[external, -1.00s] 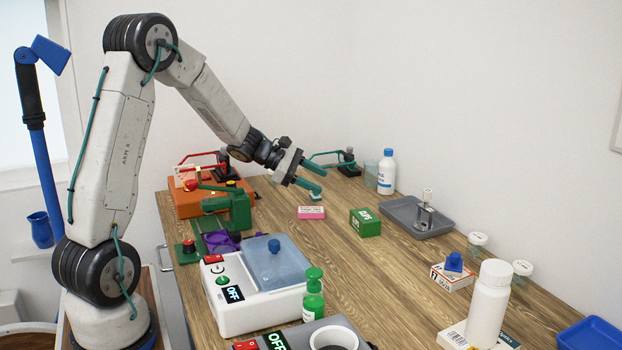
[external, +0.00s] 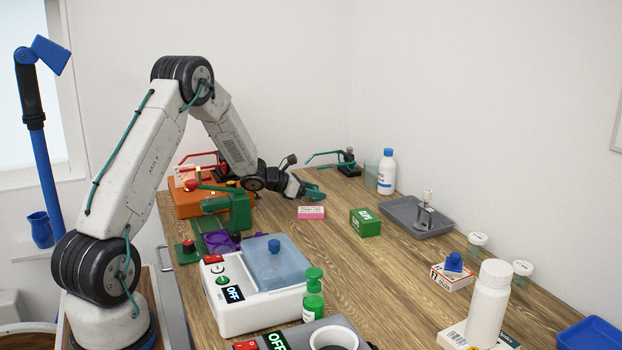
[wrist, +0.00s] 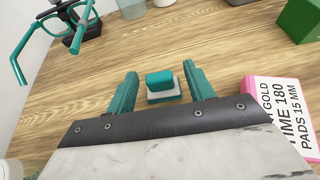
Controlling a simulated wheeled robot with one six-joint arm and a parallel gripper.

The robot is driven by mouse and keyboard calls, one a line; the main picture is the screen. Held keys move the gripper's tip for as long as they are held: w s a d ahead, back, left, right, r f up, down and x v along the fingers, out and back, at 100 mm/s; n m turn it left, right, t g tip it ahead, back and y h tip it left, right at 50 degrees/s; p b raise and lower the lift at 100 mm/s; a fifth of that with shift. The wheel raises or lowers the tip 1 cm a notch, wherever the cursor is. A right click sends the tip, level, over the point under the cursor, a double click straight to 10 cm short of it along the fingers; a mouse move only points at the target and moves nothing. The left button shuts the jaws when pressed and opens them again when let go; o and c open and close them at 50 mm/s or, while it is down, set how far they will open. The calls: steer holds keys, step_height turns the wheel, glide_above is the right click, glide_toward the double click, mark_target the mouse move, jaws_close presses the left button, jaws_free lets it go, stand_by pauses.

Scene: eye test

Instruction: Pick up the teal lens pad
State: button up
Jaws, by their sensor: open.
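The teal lens pad (wrist: 160,80) sits on a small white base on the wooden table, in the middle of the wrist view. My gripper (wrist: 160,83) is open, with one teal finger on each side of the pad and a gap showing on both sides. In the external view my gripper (external: 316,191) is low over the far part of the table, just behind the pink box (external: 311,212). The pad itself cannot be made out there, hidden at the fingers.
The pink box also shows close to the right finger in the wrist view (wrist: 284,115). A green box (external: 365,222) and a grey tray (external: 402,213) stand to the right. Teal glasses frames (external: 325,156) on a stand are behind. Bare table lies between them.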

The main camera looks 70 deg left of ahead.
steer(key=shift+w+f, duration=0.1)
steer(key=shift+w, duration=0.25)
steer(key=c, duration=0.9)
steer(key=shift+o, duration=0.2)
